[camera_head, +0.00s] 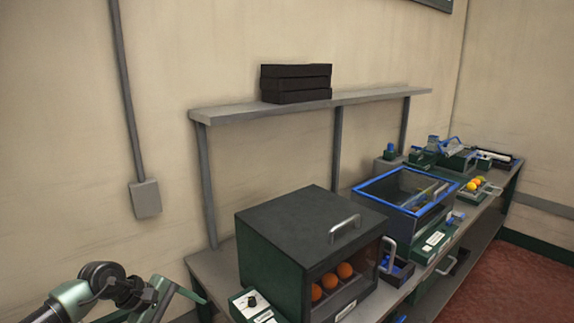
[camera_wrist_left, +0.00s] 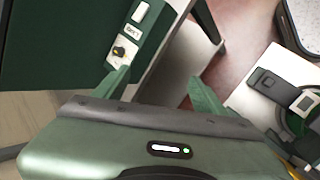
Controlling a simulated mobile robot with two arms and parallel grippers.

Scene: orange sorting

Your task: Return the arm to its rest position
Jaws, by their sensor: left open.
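My left arm comes in at the lower left of the head view, bent at a dark joint, in front of the bench's left end. In the left wrist view my left gripper (camera_wrist_left: 160,92) has its two green fingers spread apart with nothing between them. The fingers are beside the dark green box front with a knob and label, and the bench leg. My right gripper is in neither view.
A dark green box (camera_head: 300,225) with a handle stands on the grey bench, several oranges (camera_head: 330,281) visible inside. A blue-rimmed bin (camera_head: 400,188) stands behind it. A shelf (camera_head: 225,113) holds black trays (camera_head: 296,84).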

